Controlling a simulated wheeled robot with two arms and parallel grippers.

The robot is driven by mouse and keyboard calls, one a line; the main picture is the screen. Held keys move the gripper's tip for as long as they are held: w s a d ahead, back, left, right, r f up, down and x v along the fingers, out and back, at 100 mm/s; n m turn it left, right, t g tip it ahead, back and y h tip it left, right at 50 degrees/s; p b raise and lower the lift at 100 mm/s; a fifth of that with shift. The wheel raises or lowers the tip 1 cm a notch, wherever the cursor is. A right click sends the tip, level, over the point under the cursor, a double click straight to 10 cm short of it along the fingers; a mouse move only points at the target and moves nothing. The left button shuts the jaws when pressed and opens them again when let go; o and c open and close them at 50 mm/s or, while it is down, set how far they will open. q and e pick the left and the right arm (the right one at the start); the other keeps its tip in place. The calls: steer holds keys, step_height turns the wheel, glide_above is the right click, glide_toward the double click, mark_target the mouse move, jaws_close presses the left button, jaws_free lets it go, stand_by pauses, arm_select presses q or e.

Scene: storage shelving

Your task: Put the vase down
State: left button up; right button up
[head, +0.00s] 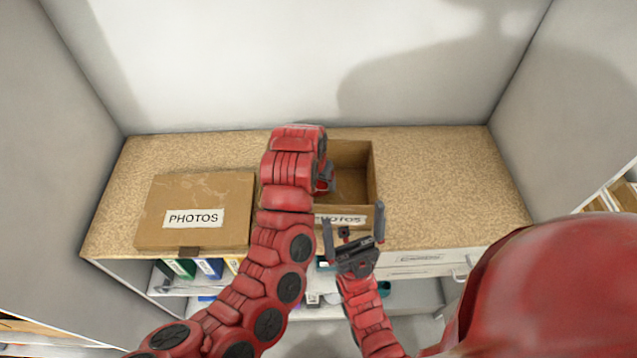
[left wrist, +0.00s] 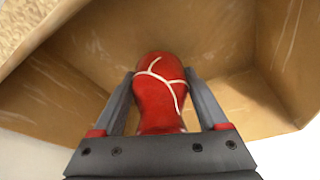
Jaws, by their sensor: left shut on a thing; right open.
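The vase (left wrist: 158,95) is red with pale, vein-like lines. In the left wrist view it sits between the two fingers of my left gripper (left wrist: 160,90), which is shut on it. Behind it are the inner walls of an open cardboard box (left wrist: 245,95). In the head view my left gripper (head: 325,176) is at the left part of that box (head: 375,180), and the vase is hidden by my arm there. I cannot tell whether the vase touches the box floor. My right gripper (head: 352,235) is open and empty, in front of the box near the counter's front edge.
A closed cardboard lid or box labelled PHOTOS (head: 195,210) lies left on the speckled counter (head: 440,180). The counter is clear to the right of the open box. Below are shelves with binders (head: 208,268) and a white drawer (head: 420,261). Walls enclose the back and sides.

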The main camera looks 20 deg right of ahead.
arm_select(q)
step_height(320, 180, down, 2)
steer(key=shift+f+p, duration=0.1)
steer(key=shift+p, duration=0.25)
steer(key=shift+f, duration=0.1)
steer(key=shift+f, duration=0.15)
steer(key=o, duration=1.4)
steer(key=shift+o, duration=0.2)
